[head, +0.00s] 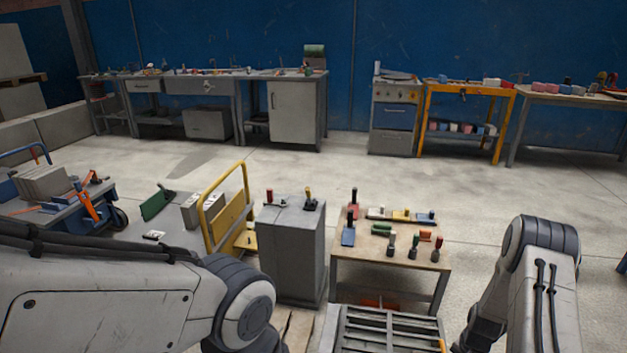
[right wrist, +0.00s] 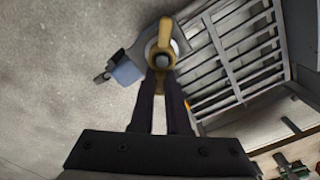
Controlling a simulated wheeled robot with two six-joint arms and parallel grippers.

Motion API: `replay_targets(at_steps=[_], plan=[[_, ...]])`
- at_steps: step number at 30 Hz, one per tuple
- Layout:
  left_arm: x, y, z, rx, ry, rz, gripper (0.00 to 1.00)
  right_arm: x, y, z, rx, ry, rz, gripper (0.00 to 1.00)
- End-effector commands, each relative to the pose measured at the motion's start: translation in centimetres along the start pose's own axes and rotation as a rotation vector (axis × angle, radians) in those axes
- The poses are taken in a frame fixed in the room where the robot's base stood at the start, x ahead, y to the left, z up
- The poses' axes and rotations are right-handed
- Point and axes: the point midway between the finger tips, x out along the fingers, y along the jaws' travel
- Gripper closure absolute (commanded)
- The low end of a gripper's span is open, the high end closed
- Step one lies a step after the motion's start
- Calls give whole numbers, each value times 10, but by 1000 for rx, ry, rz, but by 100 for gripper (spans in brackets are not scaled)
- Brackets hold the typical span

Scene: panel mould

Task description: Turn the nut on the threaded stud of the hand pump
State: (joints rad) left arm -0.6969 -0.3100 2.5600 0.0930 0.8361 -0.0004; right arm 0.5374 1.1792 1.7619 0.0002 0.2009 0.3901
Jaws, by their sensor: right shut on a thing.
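In the right wrist view, a brass-coloured nut with two wings (right wrist: 165,32) sits around the grey end of a stud (right wrist: 162,61). My right gripper (right wrist: 164,84) is shut on the nut's near wing, its two dark fingers close together. Behind the nut is a blue-grey body (right wrist: 127,72) with a small dark end at its left, which looks like part of the hand pump. The nut and fingers hide the stud's thread. In the head view both my arms show, but neither gripper does, and I cannot make out the pump there.
A slatted grey rack (head: 388,333) stands at the bottom centre, in front of a small wooden table (head: 345,262) with several coloured-handled tools. A grey cabinet (head: 291,250) and a yellow-handled cart (head: 222,215) stand left of it. Open floor lies behind, before the back benches.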

Motion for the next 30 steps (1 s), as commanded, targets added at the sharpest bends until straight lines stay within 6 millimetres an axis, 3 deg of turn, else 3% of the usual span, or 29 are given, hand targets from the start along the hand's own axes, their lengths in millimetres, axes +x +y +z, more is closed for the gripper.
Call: replay_targets(at_steps=[6,7,9,20,23,30], plan=[[0,0,0,0,0,0,51,-1,0,-1,8,1,0,100],[0,0,0,0,0,0,51,-1,0,-1,8,1,0,75],[0,0,0,0,0,0,51,-1,0,-1,7,1,0,51],[-1,0,0,0,0,0,51,-4,0,-1,6,1,0,51],[-4,0,0,0,0,0,51,-16,0,-1,6,2,-1,51],[-14,1,-1,0,0,0,51,-64,0,-1,6,4,-2,51]])
